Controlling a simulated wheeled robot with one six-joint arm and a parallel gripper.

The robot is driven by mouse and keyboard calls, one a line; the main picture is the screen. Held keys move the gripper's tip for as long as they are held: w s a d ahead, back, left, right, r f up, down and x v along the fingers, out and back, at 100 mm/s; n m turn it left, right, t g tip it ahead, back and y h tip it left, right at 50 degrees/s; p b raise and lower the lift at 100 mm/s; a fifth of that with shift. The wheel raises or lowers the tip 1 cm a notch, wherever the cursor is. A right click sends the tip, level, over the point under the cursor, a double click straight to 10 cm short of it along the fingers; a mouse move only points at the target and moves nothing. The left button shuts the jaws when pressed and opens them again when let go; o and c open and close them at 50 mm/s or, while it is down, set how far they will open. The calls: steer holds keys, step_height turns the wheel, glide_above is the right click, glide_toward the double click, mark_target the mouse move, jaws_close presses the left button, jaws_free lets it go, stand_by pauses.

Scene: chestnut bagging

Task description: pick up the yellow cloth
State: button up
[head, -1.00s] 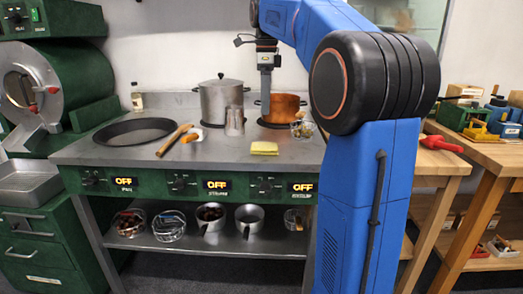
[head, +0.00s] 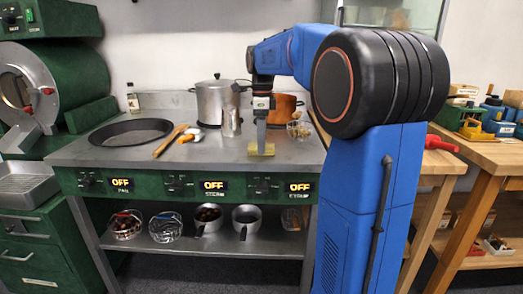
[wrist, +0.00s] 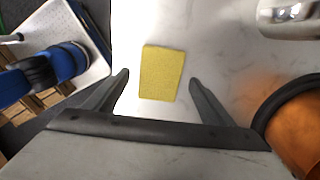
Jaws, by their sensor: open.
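The yellow cloth (head: 254,149) lies flat near the front edge of the steel stove top, behind the right-hand OFF display. In the wrist view the cloth (wrist: 162,73) is a small yellow rectangle lying ahead of and between the two fingers. My gripper (head: 262,147) is over the cloth in the head view and covers its middle. In the wrist view my gripper (wrist: 158,77) is open, with one finger on each side of the cloth and nothing held. I cannot tell the exact height of the fingertips above the surface.
A copper pot (head: 284,106) stands behind my gripper, its rim also near the right finger in the wrist view (wrist: 292,125). A steel pot (head: 214,102), a metal shaker (head: 231,124) and a dark pan (head: 131,132) stand to the left. A glass bowl (head: 299,129) is close on the right.

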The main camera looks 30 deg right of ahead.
steer(key=shift+f, duration=0.75)
steer(key=shift+c, duration=0.3)
steer(key=c, duration=1.1)
step_height(320, 180, up, 10)
steer(key=shift+r, duration=0.1)
